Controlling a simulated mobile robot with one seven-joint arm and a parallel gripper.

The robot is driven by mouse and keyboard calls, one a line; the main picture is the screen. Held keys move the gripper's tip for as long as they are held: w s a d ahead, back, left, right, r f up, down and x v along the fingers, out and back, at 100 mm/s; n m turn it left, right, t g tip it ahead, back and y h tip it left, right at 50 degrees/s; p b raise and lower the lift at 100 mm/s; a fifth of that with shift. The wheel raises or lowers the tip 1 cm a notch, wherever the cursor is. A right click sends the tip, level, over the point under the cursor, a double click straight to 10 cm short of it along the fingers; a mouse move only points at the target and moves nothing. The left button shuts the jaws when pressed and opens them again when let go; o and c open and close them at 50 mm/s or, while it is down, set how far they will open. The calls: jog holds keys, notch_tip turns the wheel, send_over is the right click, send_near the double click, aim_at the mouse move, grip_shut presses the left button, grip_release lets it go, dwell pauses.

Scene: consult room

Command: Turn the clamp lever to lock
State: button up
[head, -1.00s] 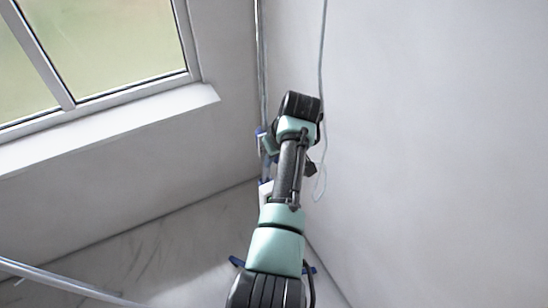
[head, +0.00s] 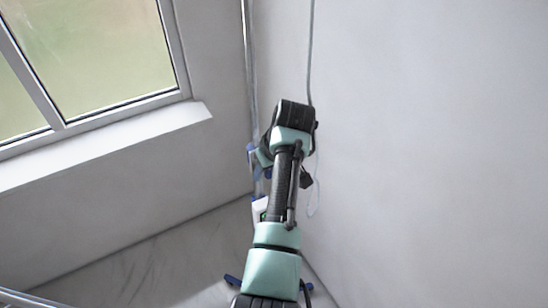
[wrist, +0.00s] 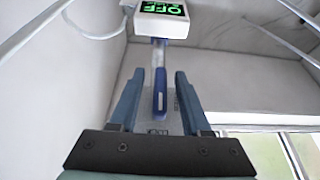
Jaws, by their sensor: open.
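In the wrist view, a blue lever (wrist: 160,88) hangs lengthwise below a white box (wrist: 163,22) with a green display that reads OFF. My gripper (wrist: 159,74) is open, with one blue finger on each side of the lever. Gaps show on both sides, so the fingers appear not to touch it. In the head view, my arm reaches toward a thin metal pole (head: 249,70) in the room corner. A white box (head: 260,207) shows low beside my arm. My fingers and the lever cannot be made out there.
A window with a white sill (head: 105,145) is at the left. A bare wall (head: 430,150) fills the right, with a thin cable running down near my arm. Blue feet (head: 232,281) show near the floor. A pale tube (wrist: 95,30) curves beside the box in the wrist view.

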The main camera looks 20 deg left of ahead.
jog(key=b+v, duration=0.3)
jog(key=v, duration=0.8)
jog(key=shift+w, duration=0.1)
